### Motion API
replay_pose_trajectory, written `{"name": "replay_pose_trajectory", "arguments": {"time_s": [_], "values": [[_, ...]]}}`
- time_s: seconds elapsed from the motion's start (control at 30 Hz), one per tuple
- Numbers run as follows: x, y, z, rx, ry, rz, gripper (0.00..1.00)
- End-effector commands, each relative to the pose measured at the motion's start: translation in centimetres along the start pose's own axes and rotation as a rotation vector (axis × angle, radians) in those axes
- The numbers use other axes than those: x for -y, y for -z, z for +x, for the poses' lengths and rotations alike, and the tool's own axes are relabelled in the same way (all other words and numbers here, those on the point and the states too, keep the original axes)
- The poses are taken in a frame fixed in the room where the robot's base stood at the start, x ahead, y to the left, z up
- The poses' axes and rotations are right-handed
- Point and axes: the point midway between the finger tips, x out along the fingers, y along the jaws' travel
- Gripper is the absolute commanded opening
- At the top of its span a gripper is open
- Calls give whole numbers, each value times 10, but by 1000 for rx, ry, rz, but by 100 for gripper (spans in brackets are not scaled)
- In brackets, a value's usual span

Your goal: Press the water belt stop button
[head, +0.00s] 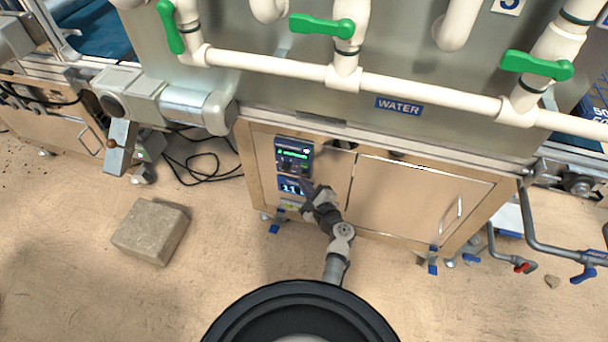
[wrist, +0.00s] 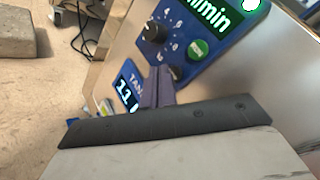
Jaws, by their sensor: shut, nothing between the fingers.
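The blue control panel (head: 294,156) with a lit green display is on the front of the cabinet under the WATER sign. In the wrist view the panel (wrist: 222,42) shows a black knob (wrist: 153,32), a round green button (wrist: 198,50) and a small dark round button (wrist: 176,72) below it. I cannot read which is the stop button. My gripper (head: 308,186) is shut and empty, just in front of the panel's lower part. In the wrist view its fingertips (wrist: 159,72) are beside the dark button and partly cover it; I cannot tell whether they touch.
A second blue TANK display (head: 291,187) sits below the panel; it also shows in the wrist view (wrist: 130,86). A cabinet door (head: 420,200) with a handle is to the right. A stone block (head: 150,231) and black cables (head: 205,165) lie on the floor at left.

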Motion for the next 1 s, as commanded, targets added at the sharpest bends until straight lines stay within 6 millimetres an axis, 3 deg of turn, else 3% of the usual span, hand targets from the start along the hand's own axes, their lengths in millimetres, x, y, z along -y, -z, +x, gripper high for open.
{"name": "replay_pose_trajectory", "arguments": {"time_s": [1.0], "values": [[5,5,6,0,0,0,0]]}}
